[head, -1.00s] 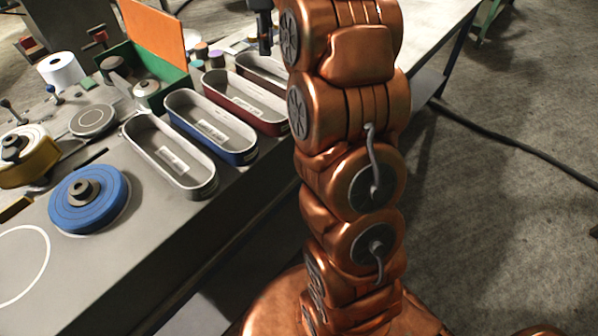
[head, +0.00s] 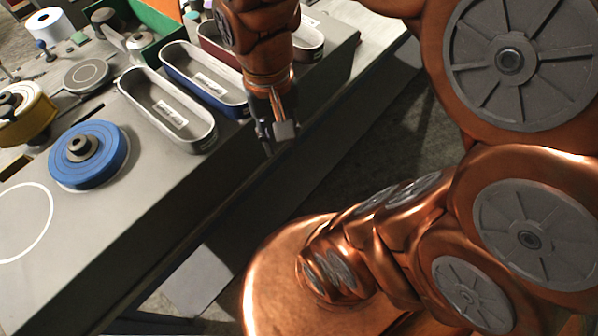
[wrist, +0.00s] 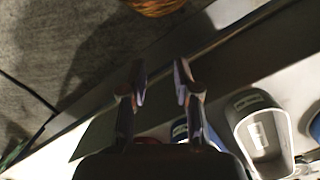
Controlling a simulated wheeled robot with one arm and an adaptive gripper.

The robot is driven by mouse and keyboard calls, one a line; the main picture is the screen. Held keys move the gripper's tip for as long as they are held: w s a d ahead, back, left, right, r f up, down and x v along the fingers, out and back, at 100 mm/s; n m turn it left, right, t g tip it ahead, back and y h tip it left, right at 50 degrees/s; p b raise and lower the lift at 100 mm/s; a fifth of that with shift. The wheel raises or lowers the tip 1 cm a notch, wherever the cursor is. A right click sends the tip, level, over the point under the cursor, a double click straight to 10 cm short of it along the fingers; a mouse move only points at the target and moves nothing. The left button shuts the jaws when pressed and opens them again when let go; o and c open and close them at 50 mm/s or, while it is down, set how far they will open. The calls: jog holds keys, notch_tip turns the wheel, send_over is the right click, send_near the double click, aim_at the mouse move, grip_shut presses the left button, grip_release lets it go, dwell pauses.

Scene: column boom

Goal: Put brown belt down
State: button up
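My gripper (head: 275,138) hangs downward over the front edge of the bench, just right of the blue tray in the head view. In the wrist view its two fingers (wrist: 160,82) stand apart, with nothing visible between them. I cannot make out a brown belt in either view. A blue disc-shaped roll (head: 88,155) with a dark hub lies on the bench at left. A yellow roll (head: 30,117) is at the far left edge.
On the bench (head: 120,225) stand a grey tray (head: 168,112), a blue-sided tray (head: 205,82) and a dark red tray (head: 215,42), partly hidden by my arm. A white ring mark (head: 22,222) lies on clear bench at lower left. A green box (head: 165,28) is behind.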

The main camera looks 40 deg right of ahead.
jog(key=s+f+n, duration=0.3)
jog(key=s+n, duration=0.1)
jog(key=s, duration=0.2)
jog(key=shift+s+a+f, duration=0.25)
jog(key=shift+a+f, duration=0.1)
jog(key=shift+a, duration=0.05)
